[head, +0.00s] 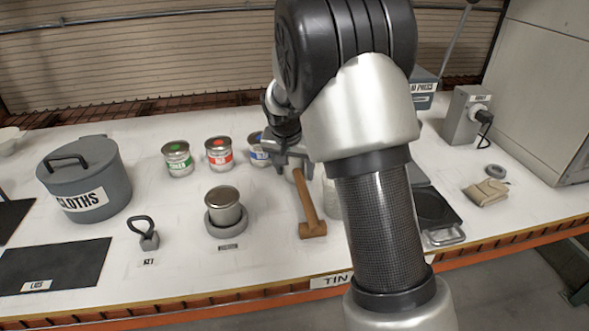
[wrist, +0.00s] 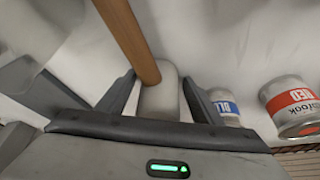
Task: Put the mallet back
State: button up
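The mallet (head: 306,203) has a straight wooden handle slanting across the white bench, with a brown block at its near end. In the wrist view the mallet's handle (wrist: 130,40) runs from the top edge down to a pale cylinder (wrist: 160,97). I cannot tell whether that cylinder is part of the mallet. My gripper (head: 294,168) is over the far end of the handle, pointing down. In the wrist view my gripper (wrist: 160,80) has its fingers apart on either side of the pale cylinder, with gaps showing. My arm hides part of the bench.
Green (head: 177,158), red (head: 219,153) and blue (head: 258,150) labelled cans stand left of my gripper. A metal can (head: 223,206) sits in a round grey base. The grey cloths pot (head: 85,178) and a ring-handled weight (head: 147,238) are farther left.

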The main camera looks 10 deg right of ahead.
jog(key=shift+r, duration=0.3)
jog(key=p+v, duration=0.1)
jog(key=v, duration=1.1)
jog(key=s+d+r+n+y, duration=0.1)
jog(key=s+r, duration=0.3)
jog(key=s, duration=0.2)
jog(key=s+d+r+n, duration=0.1)
jog(key=s+r, duration=0.2)
jog(key=s, duration=0.4)
jog(key=s+n+t+y, duration=0.1)
jog(key=s+n, duration=0.2)
jog(key=s, duration=1.3)
jog(key=shift+s+f+t, duration=0.3)
jog(key=shift+s+f, duration=0.05)
jog(key=shift+s, duration=0.05)
notch_tip(320, 180, up, 11)
jog(key=p, duration=1.1)
jog(key=shift+r+p, duration=0.15)
jog(key=shift+p, duration=0.2)
